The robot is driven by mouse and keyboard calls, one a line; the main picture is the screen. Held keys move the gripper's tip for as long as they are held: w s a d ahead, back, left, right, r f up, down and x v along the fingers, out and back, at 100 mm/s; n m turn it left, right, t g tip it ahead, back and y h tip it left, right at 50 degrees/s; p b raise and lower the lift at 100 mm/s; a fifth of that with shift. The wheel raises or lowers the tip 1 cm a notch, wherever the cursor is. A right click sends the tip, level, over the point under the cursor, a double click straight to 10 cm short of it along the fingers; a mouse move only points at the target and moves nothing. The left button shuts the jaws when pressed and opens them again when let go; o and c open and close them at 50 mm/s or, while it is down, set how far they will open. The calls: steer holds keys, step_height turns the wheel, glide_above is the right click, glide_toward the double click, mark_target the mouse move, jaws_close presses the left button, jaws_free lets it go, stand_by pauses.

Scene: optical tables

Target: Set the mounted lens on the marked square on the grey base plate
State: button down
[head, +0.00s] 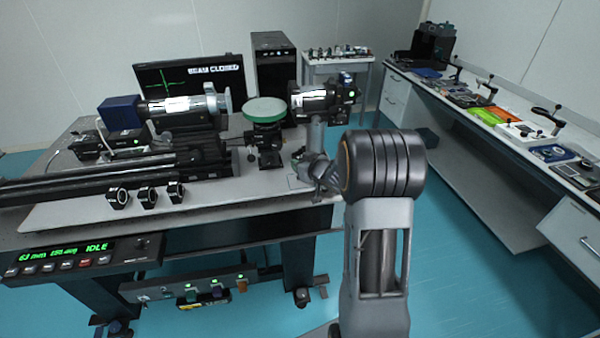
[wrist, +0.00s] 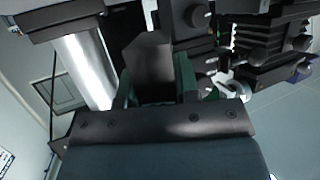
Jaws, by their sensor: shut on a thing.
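My gripper (wrist: 155,88) is shut on a dark, block-shaped thing (wrist: 150,55), which I take to be the mounted lens. Green finger pads show on both sides of it. No glass is visible from this angle. In the head view my gripper (head: 308,172) is at the right end of the optical table, below a silver post, and my arm partly covers it. A small greyish plate (head: 296,183) shows beside the gripper on the table and may be the base plate. I cannot make out its marked square.
The silver post (wrist: 85,65) stands close left of the held thing in the wrist view, with black stages (wrist: 270,45) to its right. Several black rings (head: 147,196) stand on the table's front edge. A green-rimmed disc (head: 265,109) stands behind. A side bench (head: 500,125) is at right.

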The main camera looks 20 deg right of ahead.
steer(key=shift+w+d+f, duration=0.1)
steer(key=shift+w+f, duration=0.15)
steer(key=shift+f, duration=0.05)
steer(key=shift+w+f, duration=0.2)
steer(key=shift+f, duration=1.55)
